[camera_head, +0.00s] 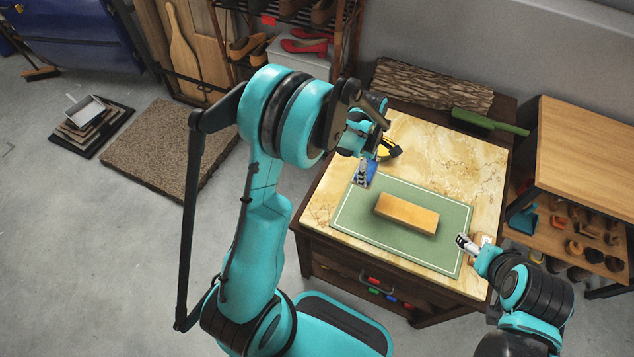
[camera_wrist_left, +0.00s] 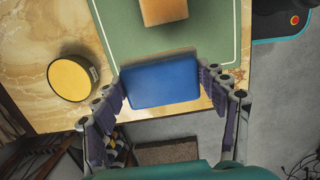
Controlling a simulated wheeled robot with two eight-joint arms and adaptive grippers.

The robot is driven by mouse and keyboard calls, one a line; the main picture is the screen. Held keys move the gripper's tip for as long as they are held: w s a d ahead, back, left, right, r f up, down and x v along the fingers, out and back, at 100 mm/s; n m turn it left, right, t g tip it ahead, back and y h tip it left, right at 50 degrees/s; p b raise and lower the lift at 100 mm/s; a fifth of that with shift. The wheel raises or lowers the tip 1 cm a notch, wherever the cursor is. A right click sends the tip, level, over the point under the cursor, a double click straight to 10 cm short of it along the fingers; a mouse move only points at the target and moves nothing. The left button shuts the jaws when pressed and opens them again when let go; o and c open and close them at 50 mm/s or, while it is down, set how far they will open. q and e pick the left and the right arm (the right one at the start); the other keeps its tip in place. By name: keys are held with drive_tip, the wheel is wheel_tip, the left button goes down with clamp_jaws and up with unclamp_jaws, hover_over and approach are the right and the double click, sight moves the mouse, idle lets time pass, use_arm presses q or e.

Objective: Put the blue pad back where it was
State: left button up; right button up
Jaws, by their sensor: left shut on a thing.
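The blue pad (camera_wrist_left: 162,83) is between the two fingers of my left gripper (camera_wrist_left: 166,98), which is shut on it, as the left wrist view shows. In the head view the pad (camera_head: 371,168) shows in part at the far left corner of the green mat (camera_head: 355,216), with my left gripper (camera_head: 364,176) at it. I cannot tell whether the pad touches the mat. My right gripper (camera_head: 467,244) is near the right edge of the mat, and its finger opening is too small to tell.
A wooden block (camera_head: 406,213) lies on the mat. A round yellow-topped thing (camera_wrist_left: 72,78) stands on the marble tabletop (camera_head: 460,155) beside the pad. A wooden shelf (camera_head: 590,150) stands at the right.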

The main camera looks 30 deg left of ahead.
use_arm(q)
drive_tip(key=b, duration=0.3)
hover_over(331, 192)
drive_tip(key=f, duration=0.6)
drive_tip(key=shift+w+a+f, duration=0.1)
drive_tip(key=shift+a+f, duration=0.1)
drive_tip(key=shift+f, duration=0.1)
wheel_tip(331, 192, down, 4)
drive_tip(key=shift+f+b, duration=0.1)
drive_tip(key=shift+b, duration=0.95)
drive_tip(key=o, duration=0.6)
drive_tip(key=shift+f, duration=0.1)
drive_tip(key=o, duration=0.4)
